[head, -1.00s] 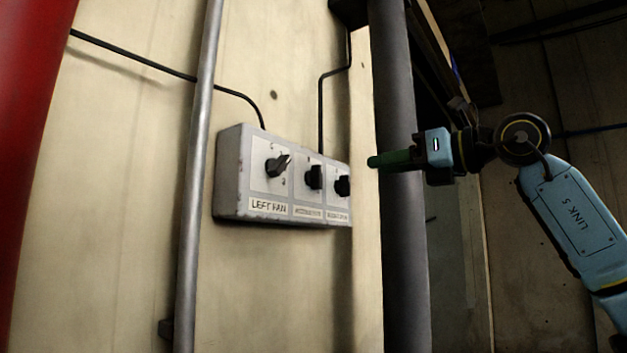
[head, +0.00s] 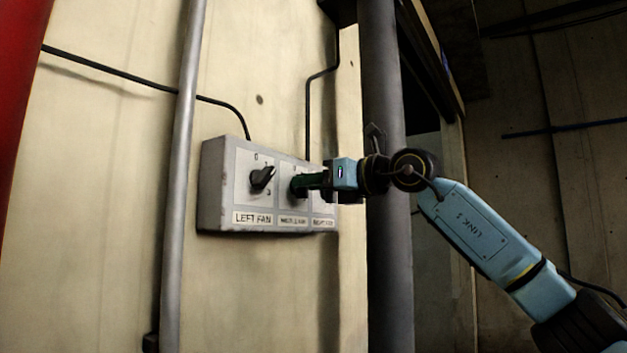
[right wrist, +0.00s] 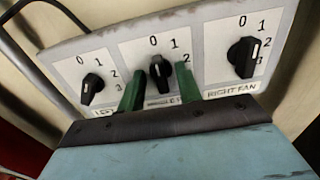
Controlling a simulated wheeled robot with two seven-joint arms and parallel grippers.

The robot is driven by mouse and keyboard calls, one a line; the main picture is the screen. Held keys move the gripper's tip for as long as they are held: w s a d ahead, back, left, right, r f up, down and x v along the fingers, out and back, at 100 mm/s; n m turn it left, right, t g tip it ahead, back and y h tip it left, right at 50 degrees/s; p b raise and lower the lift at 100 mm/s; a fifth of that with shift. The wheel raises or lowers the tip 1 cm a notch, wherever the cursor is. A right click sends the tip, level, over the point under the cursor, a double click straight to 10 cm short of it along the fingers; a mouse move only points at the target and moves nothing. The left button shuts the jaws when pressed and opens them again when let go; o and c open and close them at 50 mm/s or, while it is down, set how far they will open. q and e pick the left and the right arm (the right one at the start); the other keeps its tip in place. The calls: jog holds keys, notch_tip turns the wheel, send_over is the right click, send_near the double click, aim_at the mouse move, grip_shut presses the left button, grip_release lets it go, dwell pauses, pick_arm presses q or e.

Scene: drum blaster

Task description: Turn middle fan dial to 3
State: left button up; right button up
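The grey fan box (head: 212,190) is on the wall, with three black dials. The middle fan dial (right wrist: 160,71) is in the centre panel, with 0, 1 and 2 legible around it. Its 3 is hidden, and I cannot tell which number it points to. My right gripper (right wrist: 160,72) is open, its green fingers on either side of the middle dial with small gaps. In the head view the right gripper (head: 297,184) reaches the box from the right and covers most of that dial. My left gripper is not in view.
The left fan dial (head: 262,179) and right fan dial (right wrist: 243,57) sit close on either side. A grey pipe (head: 182,150) runs left of the box, and a thick dark post (head: 386,90) stands right of it. Black cables run along the wall.

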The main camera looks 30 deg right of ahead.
jog(key=shift+c, duration=0.6)
grip_shut()
pick_arm(q)
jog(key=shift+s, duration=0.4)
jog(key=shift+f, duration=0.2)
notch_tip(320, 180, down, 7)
jog(key=b, duration=0.7)
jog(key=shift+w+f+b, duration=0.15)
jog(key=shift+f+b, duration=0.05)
jog(key=shift+b, duration=0.2)
pick_arm(e)
jog(key=m, duration=2.3)
jog(key=shift+d+f+m, duration=0.2)
jog(key=shift+f+m, duration=0.15)
jog(key=shift+m, duration=0.05)
jog(key=shift+o, duration=0.6)
grip_release()
